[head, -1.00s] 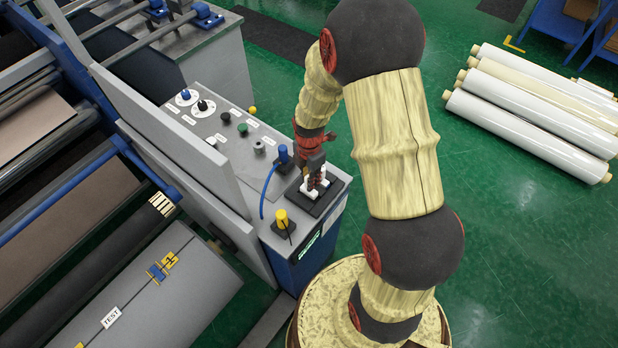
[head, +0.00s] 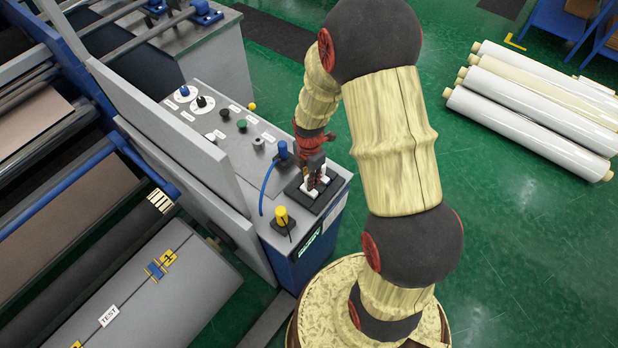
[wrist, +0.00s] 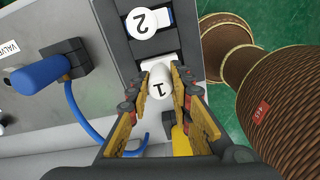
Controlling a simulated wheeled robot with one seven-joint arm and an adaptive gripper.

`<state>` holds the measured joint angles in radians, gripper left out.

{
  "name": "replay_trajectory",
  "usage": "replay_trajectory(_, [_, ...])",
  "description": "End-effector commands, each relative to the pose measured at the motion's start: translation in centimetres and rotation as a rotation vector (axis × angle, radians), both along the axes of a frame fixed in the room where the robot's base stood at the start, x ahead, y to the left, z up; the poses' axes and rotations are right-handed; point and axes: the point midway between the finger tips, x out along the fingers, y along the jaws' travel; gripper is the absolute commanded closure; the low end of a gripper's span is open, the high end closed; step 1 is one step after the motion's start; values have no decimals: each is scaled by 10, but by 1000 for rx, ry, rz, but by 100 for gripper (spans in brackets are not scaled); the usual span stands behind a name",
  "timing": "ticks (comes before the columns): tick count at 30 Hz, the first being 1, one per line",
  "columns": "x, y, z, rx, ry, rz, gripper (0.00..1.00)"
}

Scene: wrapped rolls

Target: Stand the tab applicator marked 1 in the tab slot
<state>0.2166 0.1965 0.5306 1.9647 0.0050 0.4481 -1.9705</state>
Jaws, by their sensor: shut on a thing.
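The tab applicator marked 1 (wrist: 158,88) has a round white top with a black 1, and it sits between my gripper's fingers in the wrist view. My gripper (wrist: 160,100) is shut on it; in the head view my gripper (head: 315,172) points down over the dark holder (head: 333,187) at the console's near right corner. The holder (wrist: 118,50) has several compartments in the wrist view. A second white-topped applicator marked 2 (wrist: 148,22) stands in its far compartment. The applicator's lower end is hidden, so I cannot tell if it is seated in a slot.
A blue-capped device (head: 282,150) with a blue cable stands left of the holder, and also shows in the wrist view (wrist: 50,78). A yellow-capped device (head: 282,216) stands on the console's near edge. Knobs and an upright grey panel (head: 165,130) lie further left. White rolls (head: 530,110) lie on the floor.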

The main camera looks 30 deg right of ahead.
Motion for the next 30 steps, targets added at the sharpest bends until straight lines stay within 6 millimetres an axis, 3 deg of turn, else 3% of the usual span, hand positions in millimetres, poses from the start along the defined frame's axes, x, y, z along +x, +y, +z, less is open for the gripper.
replay_trajectory(3, [0, 0, -3, 0, -1, 0, 100])
replay_trajectory(4, [0, 0, -3, 0, -1, 0, 78])
replay_trajectory(15, [0, 0, -2, 0, 0, 0, 58])
replay_trajectory(25, [0, 0, -1, 0, 0, 0, 58])
replay_trajectory(30, [1, 0, 19, -1, -4, 0, 58])
